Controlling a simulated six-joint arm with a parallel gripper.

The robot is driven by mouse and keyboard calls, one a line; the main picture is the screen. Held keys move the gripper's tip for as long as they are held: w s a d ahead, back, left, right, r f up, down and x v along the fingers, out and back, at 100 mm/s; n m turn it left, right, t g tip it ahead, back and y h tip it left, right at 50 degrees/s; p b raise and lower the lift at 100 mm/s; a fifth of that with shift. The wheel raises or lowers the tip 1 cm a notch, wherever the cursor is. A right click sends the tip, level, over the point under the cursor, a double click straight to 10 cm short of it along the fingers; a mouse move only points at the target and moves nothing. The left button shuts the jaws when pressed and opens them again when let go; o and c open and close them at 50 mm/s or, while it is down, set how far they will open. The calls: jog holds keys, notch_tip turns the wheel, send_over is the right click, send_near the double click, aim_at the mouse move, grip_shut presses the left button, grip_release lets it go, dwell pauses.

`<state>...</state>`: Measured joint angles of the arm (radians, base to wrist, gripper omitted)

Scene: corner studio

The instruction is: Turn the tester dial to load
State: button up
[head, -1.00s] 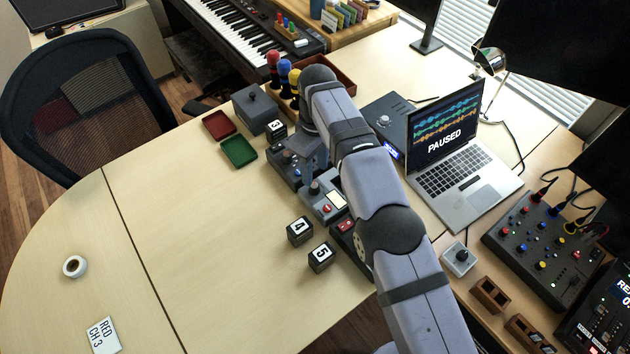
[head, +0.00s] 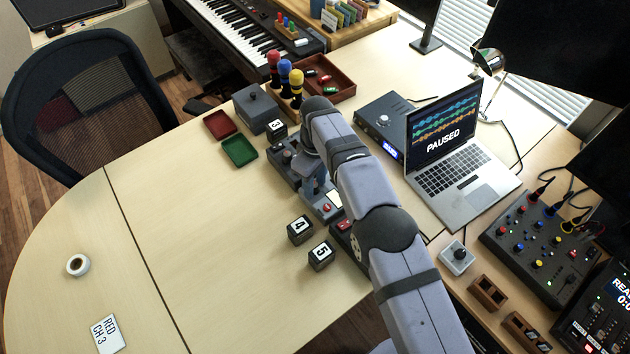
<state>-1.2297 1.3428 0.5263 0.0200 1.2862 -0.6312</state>
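The tester appears to be the small grey unit (head: 333,212) with a red button and a pale panel, in the middle of the desk in the head view. The dial's setting and any "load" mark cannot be read.
A dark control unit (head: 283,160) adjoins the tester on the far side. Number blocks 4 (head: 300,230) and 5 (head: 321,256) stand left of the tester. A red tray (head: 220,125), green tray (head: 240,151) and laptop (head: 464,180) are nearby. The left desk is mostly clear.

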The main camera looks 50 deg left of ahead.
grip_shut()
jog(key=shift+m+b, duration=0.3)
jog(key=shift+m, duration=0.1)
jog(key=m+b, duration=0.1)
jog(key=m, duration=0.1)
jog(key=shift+m, duration=0.3)
jog(key=m, duration=0.4)
jog(key=shift+m+b, duration=0.3)
jog(key=shift+b, duration=0.05)
jog(key=m, duration=0.5)
jog(key=shift+s+r, duration=0.1)
jog(key=m, duration=0.6)
jog(key=shift+a, duration=0.1)
jog(key=shift+m, duration=0.3)
